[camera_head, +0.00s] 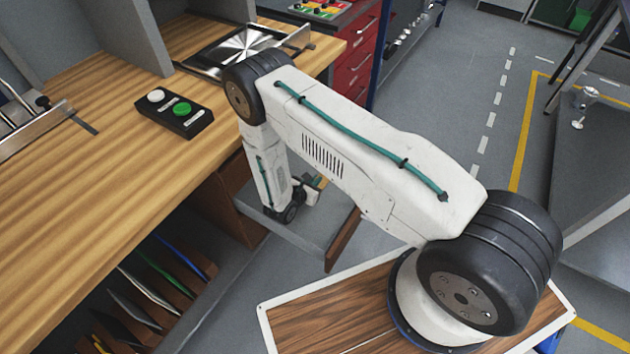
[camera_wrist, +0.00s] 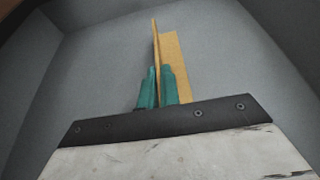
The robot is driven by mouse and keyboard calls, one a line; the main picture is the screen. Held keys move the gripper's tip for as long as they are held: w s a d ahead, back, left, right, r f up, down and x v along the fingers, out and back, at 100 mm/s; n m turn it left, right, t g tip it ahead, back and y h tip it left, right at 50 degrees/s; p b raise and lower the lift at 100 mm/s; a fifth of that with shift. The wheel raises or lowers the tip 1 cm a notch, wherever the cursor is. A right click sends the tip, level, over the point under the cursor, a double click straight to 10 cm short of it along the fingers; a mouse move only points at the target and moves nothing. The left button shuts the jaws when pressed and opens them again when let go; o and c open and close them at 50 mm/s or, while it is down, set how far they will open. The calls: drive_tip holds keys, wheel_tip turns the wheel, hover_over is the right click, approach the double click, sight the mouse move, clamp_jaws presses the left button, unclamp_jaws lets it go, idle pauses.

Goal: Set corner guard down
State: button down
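The corner guard is a tan, L-shaped piece (camera_wrist: 176,62) standing up between the fingers in the wrist view. My gripper (camera_wrist: 157,88) has two teal fingers, closed on one thin flange of the guard; the other flange shows to the right of the fingers. Around and behind the guard, the wrist view shows a plain grey surface (camera_wrist: 90,60) with angled sides, like the inside of a container. In the head view my gripper is low beside the bench, partly hidden by my arm, with a small bit of orange-tan (camera_head: 321,181) showing. Whether the guard touches anything cannot be told.
An open drawer-like part with a wooden front (camera_head: 343,240) juts from the bench below my wrist. The wooden bench (camera_head: 90,200) carries a black button box (camera_head: 174,113) and a metal plate fixture (camera_head: 235,50). Slotted dividers (camera_head: 150,290) stand under the bench. Red drawers (camera_head: 355,60) stand behind.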

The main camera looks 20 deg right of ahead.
drive_tip(key=c, duration=1.6)
unclamp_jaws()
drive_tip(key=shift+f, duration=0.1)
drive_tip(key=shift+r, duration=0.2)
drive_tip(key=v, duration=0.7)
drive_tip(key=shift+s+a+r, duration=0.1)
drive_tip(key=shift+a, duration=0.15)
